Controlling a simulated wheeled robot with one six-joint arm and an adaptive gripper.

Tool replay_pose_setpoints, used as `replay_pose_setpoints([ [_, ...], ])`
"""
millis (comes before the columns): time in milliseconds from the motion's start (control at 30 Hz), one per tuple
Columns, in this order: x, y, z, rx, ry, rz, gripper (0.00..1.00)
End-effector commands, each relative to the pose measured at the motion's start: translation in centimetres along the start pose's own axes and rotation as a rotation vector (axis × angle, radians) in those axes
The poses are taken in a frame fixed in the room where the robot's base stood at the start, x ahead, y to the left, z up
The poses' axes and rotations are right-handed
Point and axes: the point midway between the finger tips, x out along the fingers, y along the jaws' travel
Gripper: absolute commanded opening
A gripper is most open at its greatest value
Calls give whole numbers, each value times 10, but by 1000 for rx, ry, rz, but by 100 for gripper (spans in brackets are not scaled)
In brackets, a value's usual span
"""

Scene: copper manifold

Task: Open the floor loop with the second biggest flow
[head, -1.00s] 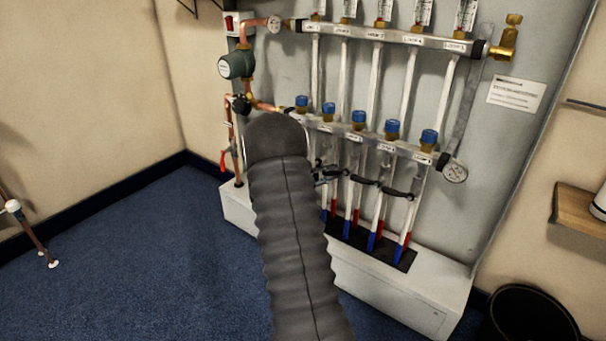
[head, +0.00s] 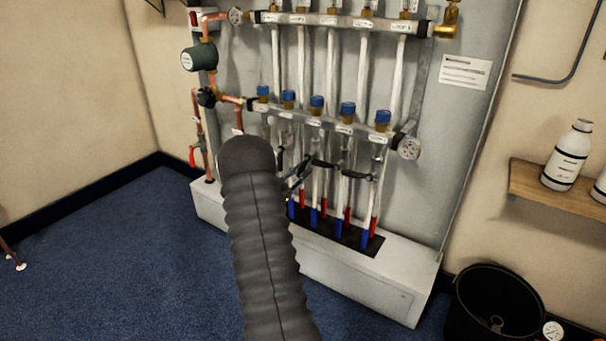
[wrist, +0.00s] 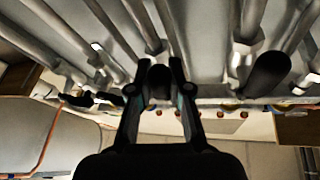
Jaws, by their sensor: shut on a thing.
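The copper manifold's upper bar (head: 350,22) carries flow gauges, cut off by the top edge in the head view, readings illegible. The lower bar (head: 330,127) carries several blue-capped valves (head: 316,103). Below it, black handles (head: 357,175) stand across the pale loop pipes. My gripper (head: 297,178) is low at the pipes in the head view, partly behind my arm. In the wrist view my gripper (wrist: 161,66) has its fingers close together around something dark, most likely a black handle; which loop it belongs to I cannot tell. Another black handle (wrist: 268,75) is to its right.
A pump (head: 199,59) and copper pipes are at the manifold's left. A white plinth (head: 370,282) runs below. A black bucket (head: 492,300) stands on the floor at right, under a wooden shelf (head: 535,190) with white bottles (head: 568,155). Blue carpet (head: 110,260) is clear at left.

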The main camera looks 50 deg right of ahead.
Motion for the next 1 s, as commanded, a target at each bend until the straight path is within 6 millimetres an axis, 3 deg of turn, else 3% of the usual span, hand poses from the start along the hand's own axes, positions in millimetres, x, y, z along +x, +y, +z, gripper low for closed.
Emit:
replay_pose_setpoints([
  [400, 4, 16, -2, -238, 40, -95, 0],
  [1000, 6, 19, -3, -301, 51, -119, 0],
])
